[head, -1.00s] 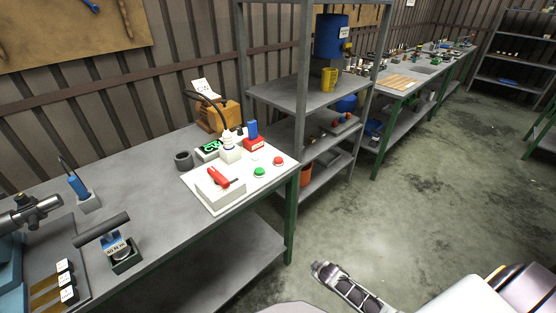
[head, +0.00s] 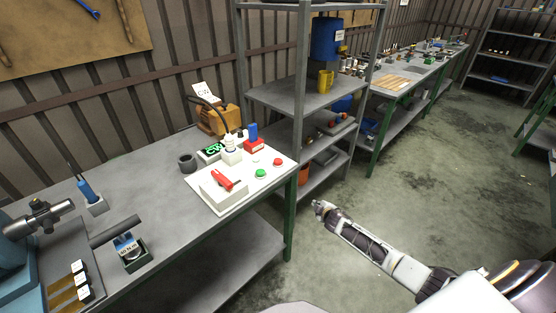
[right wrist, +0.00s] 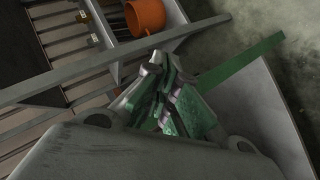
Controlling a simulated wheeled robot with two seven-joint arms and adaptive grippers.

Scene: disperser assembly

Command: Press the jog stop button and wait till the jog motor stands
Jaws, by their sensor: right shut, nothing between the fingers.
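A white control panel (head: 228,200) lies on the near grey bench by its right end. It bears a green button (head: 260,174) and a red button (head: 278,162) on its right side, a red lever switch (head: 223,180), a small green display (head: 210,150), and white and red blocks at its back. Which button is the jog stop cannot be read. My right gripper (head: 320,208) is shut and empty, in the air to the right of the bench's end, apart from the panel. In the right wrist view its fingers (right wrist: 165,100) are closed together. My left gripper is not in view.
A grey shelf rack (head: 285,95) stands just beyond the bench's end. An orange pot (right wrist: 146,16) shows in the right wrist view. The floor right of the bench is free.

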